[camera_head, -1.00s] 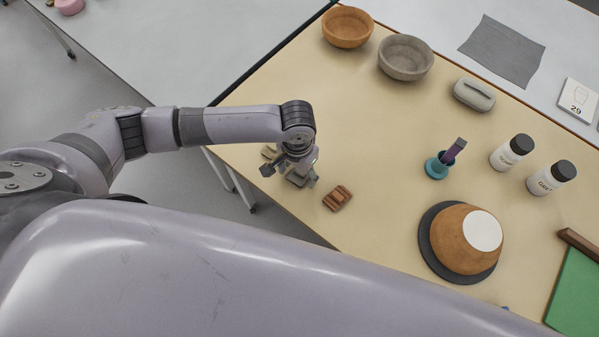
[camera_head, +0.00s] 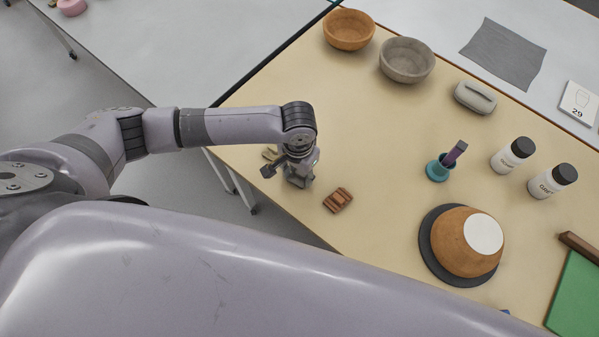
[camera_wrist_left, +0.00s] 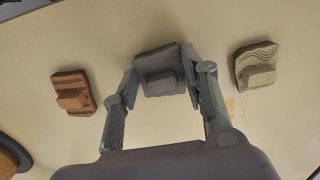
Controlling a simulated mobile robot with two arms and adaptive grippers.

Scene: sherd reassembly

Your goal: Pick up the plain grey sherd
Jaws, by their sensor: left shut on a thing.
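The plain grey sherd (camera_wrist_left: 161,72) is between the fingers of my left gripper (camera_wrist_left: 163,82) in the left wrist view. The gripper is shut on it, with a finger at each side. In the head view my left gripper (camera_head: 297,178) points down at the near left edge of the table and mostly hides the grey sherd. I cannot tell whether the sherd is touching the table or just above it.
A reddish striped sherd (camera_head: 338,200) and a pale sherd with wavy lines (camera_wrist_left: 256,65) lie on either side. An upturned orange bowl (camera_head: 462,238) sits on a dark disc. Two bowls (camera_head: 349,29) (camera_head: 406,60) stand at the back. The table middle is clear.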

